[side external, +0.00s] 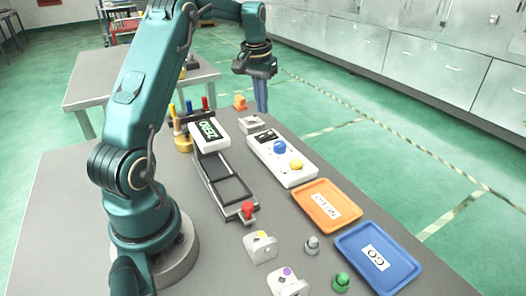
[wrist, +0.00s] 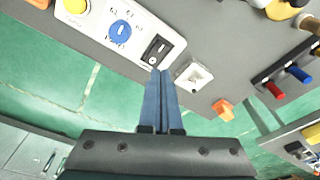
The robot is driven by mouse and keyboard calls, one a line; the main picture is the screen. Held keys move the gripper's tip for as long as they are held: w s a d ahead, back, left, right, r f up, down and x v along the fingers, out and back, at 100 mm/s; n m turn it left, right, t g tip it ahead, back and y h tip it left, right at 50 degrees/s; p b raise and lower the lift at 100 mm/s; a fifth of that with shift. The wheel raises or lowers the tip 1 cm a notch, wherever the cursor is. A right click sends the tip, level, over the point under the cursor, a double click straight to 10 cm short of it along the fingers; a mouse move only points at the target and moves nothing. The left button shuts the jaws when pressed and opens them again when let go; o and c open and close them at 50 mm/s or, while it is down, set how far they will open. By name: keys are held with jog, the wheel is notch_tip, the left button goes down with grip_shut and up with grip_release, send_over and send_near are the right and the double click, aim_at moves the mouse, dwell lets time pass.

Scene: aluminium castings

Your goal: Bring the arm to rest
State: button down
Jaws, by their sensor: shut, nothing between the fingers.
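My gripper (side external: 262,92) is raised above the far edge of the grey table (side external: 90,200) in the side view, pointing down. In the wrist view its two blue fingers (wrist: 161,75) are together with nothing between them. My teal arm arches over from its base at the lower left. In the wrist view the fingertips appear beside the white control box (wrist: 130,30) and a small grey casting (wrist: 193,75); the height between them is hard to judge.
The control box (side external: 284,160) has blue and yellow knobs. An orange tray (side external: 302,199) and a blue tray (side external: 350,243) lie at the right. A ZERO block (side external: 209,132) sits on a slide fixture. Castings (side external: 261,248), a green-knobbed piece (side external: 341,282) and an orange block (side external: 240,102) stand around.

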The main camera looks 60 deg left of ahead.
jog(key=s+d+r+m+t, duration=0.35)
jog(key=d+r, duration=0.75)
jog(key=d, duration=0.5)
jog(key=s+d+f+m, duration=0.1)
jog(key=s+d+f, duration=0.2)
jog(key=s, duration=0.3)
jog(key=s+d+f+m, duration=0.1)
jog(key=s+d+f, duration=0.2)
jog(key=s+d, duration=0.2)
jog(key=shift+s+d+f+h, duration=0.2)
jog(key=shift+s+h, duration=0.2)
jog(key=shift+s, duration=0.7)
jog(key=shift+m+t, duration=0.25)
